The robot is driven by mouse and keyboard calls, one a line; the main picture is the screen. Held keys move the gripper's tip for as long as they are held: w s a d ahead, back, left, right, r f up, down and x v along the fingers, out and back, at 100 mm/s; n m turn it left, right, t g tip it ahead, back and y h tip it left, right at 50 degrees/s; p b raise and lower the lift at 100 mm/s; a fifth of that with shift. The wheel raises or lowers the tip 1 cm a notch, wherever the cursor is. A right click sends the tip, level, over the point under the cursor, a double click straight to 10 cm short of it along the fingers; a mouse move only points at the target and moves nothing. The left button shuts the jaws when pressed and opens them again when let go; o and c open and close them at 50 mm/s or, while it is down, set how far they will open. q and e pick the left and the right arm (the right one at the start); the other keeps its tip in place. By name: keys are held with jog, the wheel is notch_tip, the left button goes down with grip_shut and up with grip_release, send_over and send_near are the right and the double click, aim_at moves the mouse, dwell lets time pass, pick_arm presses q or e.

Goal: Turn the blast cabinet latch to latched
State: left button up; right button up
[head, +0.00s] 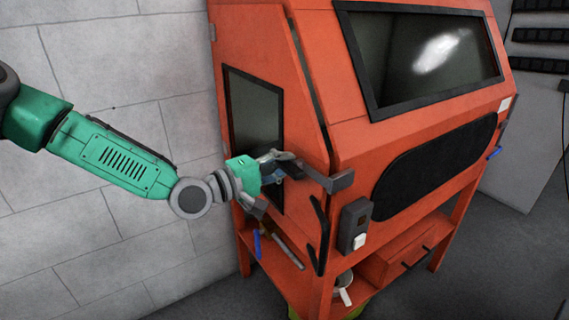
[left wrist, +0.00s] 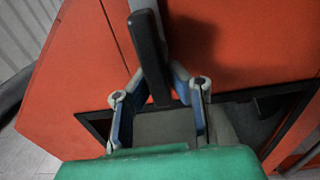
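The orange blast cabinet (head: 350,120) stands in the middle of the head view. A dark grey latch bar (head: 340,182) sticks out from its left side near the front edge. My left gripper (head: 282,170) is at the inner end of this bar, beside the cabinet's side window. In the left wrist view a dark bar (left wrist: 148,50), apparently the latch, runs between the fingers of my left gripper (left wrist: 158,73). The fingers are around the bar; whether both press on it is unclear. The far fingertips are partly hidden. My right gripper is not in view.
A shelf with tools (head: 290,250) lies underneath. A block wall (head: 110,60) stands behind my left arm.

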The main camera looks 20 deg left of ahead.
pick_arm(q)
jog(key=o, duration=0.4)
jog(key=shift+s+d+f, duration=0.15)
jog(key=shift+s+f, duration=0.05)
jog(key=shift+f, duration=0.3)
jog(key=shift+o, duration=0.2)
jog(key=shift+w+r, duration=0.15)
jog(key=shift+r, duration=0.1)
jog(key=v, duration=1.2)
